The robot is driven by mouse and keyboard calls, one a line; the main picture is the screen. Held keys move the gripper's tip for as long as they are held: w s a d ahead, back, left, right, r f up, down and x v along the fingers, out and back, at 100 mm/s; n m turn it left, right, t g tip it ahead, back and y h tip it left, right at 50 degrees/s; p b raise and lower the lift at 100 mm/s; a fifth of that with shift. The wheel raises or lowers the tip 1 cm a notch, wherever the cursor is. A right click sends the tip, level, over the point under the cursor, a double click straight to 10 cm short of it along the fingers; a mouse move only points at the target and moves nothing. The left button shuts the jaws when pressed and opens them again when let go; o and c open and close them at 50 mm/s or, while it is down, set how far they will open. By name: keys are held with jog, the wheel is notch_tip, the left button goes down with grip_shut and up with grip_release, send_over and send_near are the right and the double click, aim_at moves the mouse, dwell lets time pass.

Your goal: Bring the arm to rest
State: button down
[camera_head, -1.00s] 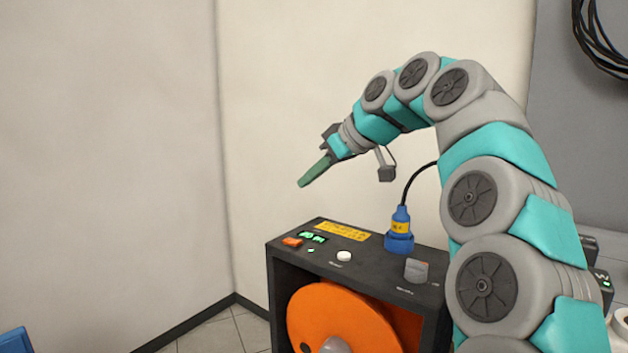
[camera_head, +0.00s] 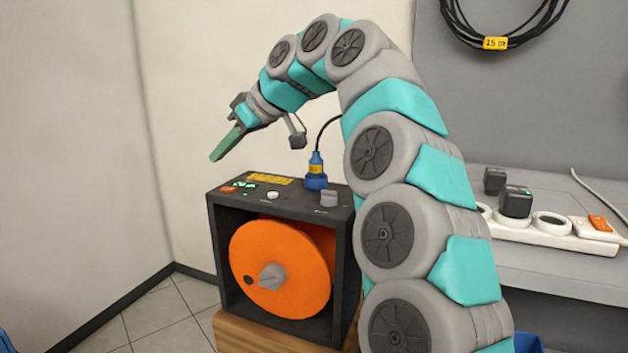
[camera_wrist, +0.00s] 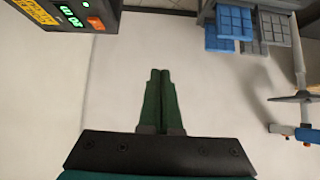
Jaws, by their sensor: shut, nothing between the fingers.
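My gripper (camera_head: 225,146) is at the end of my arched arm, in the air above and to the left of the orange-reeled box in the head view. In the wrist view my gripper (camera_wrist: 160,72) shows its two green fingers side by side, closed together with nothing between them. The fingers touch nothing in either view. My arm bends over the box's right side and hides part of it.
The black box (camera_head: 281,204) with an orange reel (camera_head: 268,270) stands on a wooden support (camera_head: 245,337). A blue plug (camera_head: 316,172) with a black cable is on its top. A white power strip (camera_head: 560,236) lies on the right bench. Blue blocks (camera_wrist: 234,22) appear in the wrist view.

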jog(key=s+d+f+m+g+h, duration=0.2)
jog(key=s+d+f+m+h, duration=0.2)
jog(key=s+d+f, duration=1.2)
jog(key=s+d+f+m+g+h, duration=0.3)
jog(key=s+d+f+m, duration=0.6)
jog(key=s+d+f, duration=0.7)
jog(key=s+f+h, duration=0.1)
jog(key=s+f, duration=0.2)
jog(key=s, duration=0.4)
jog(key=shift+s+g+h, duration=0.15)
jog(key=shift+g+h, duration=0.15)
jog(key=shift+h, duration=0.1)
